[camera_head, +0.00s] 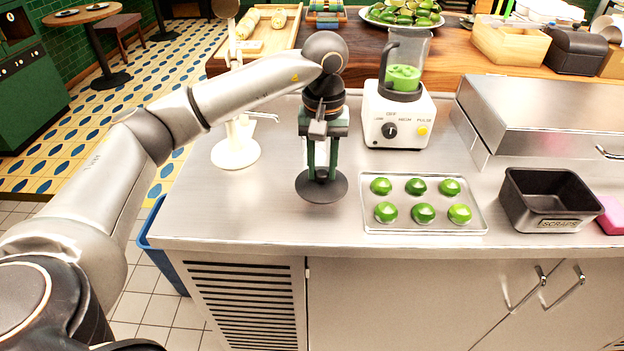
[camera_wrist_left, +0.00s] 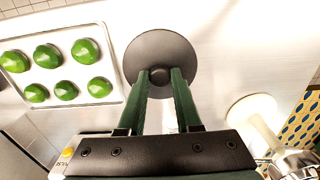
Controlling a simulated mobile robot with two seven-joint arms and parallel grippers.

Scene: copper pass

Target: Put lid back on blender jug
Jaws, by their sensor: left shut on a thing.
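The blender (camera_head: 397,112) stands upright on the steel counter, with a white base and a clear jug (camera_head: 411,52) whose top is open. Green contents show low in the jug. My left gripper (camera_head: 322,176) points down, left of the blender and nearer the front, and is shut on the knob of a dark round lid (camera_head: 321,190). In the left wrist view the left gripper (camera_wrist_left: 160,76) has both fingers on the knob, with the lid (camera_wrist_left: 150,50) lying level around it. I cannot tell whether the lid touches the counter. My right gripper is not in view.
A steel tray (camera_head: 372,228) of green limes lies right of the lid. A black scraps bin (camera_head: 549,200) and a steel box (camera_head: 540,100) stand further right. A white stand (camera_head: 236,152) is left of my gripper. A wooden ledge with limes (camera_head: 402,12) runs behind.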

